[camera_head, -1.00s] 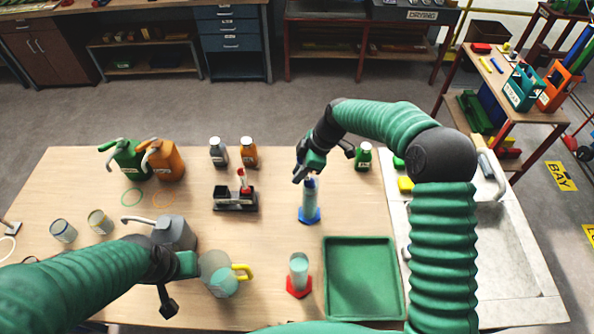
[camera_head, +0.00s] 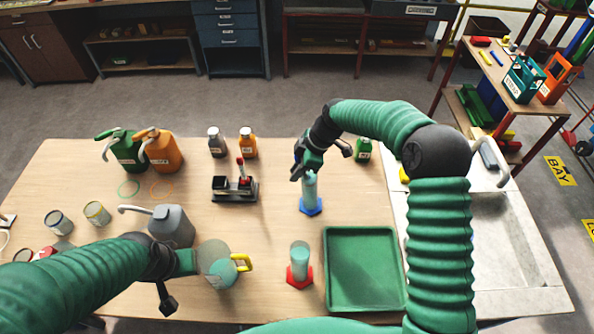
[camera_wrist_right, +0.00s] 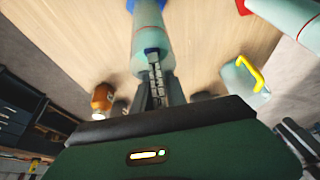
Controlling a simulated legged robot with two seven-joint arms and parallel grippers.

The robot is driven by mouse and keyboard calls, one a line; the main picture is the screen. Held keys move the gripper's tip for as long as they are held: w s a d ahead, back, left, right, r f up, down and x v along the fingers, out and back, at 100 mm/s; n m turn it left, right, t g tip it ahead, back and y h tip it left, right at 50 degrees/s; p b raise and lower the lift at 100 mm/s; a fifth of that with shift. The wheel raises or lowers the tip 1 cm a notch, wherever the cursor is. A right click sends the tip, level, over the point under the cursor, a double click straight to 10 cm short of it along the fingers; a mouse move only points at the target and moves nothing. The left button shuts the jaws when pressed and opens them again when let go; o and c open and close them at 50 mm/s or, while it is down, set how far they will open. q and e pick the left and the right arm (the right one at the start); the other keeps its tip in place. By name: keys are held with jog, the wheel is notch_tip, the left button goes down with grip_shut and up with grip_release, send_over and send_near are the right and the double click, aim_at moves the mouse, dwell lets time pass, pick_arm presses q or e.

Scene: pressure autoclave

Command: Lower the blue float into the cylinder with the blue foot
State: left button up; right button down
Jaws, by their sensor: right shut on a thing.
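The cylinder with the blue foot (camera_head: 311,206) stands upright on the table and holds pale blue-green liquid. My right gripper (camera_head: 309,172) is right above its mouth. In the right wrist view its fingers (camera_wrist_right: 156,82) are shut on the small blue float (camera_wrist_right: 152,52), which shows as a dark blue piece at the mouth of the cylinder (camera_wrist_right: 149,22). The rest of the float is hidden, so I cannot tell how deep it sits. My left gripper (camera_head: 187,263) is beside the jug with the yellow handle (camera_head: 215,262); its fingers do not show clearly.
A cylinder with a red foot (camera_head: 299,272) stands near the front, left of the green tray (camera_head: 330,290). A black stand (camera_head: 235,194) with a red-topped piece is left of the blue-footed cylinder. Bottles (camera_head: 248,145) and cans (camera_head: 168,155) are farther back. A green bottle (camera_head: 363,150) is close behind my right gripper.

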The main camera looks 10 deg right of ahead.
jog(key=shift+s+f, duration=0.3)
jog(key=shift+f, duration=0.2)
jog(key=c, duration=1.6)
grip_release()
jog(key=shift+a, duration=0.1)
jog(key=shift+o, duration=1.2)
jog(key=shift+w+f, duration=0.15)
jog(key=shift+w, duration=0.1)
jog(key=shift+o, duration=0.5)
jog(key=shift+w, duration=0.35)
pick_arm(q)
jog(key=b+x, duration=0.2)
jog(key=x, duration=0.1)
jog(key=shift+b, duration=0.3)
pick_arm(e)
jog(key=v, duration=1.7)
jog(key=shift+d, duration=0.25)
pick_arm(q)
jog(key=shift+f, duration=0.1)
pick_arm(e)
jog(key=shift+w+f, duration=0.1)
jog(key=shift+w, duration=0.05)
pick_arm(q)
jog(key=shift+a, duration=0.1)
pick_arm(e)
jog(key=shift+a, duration=0.1)
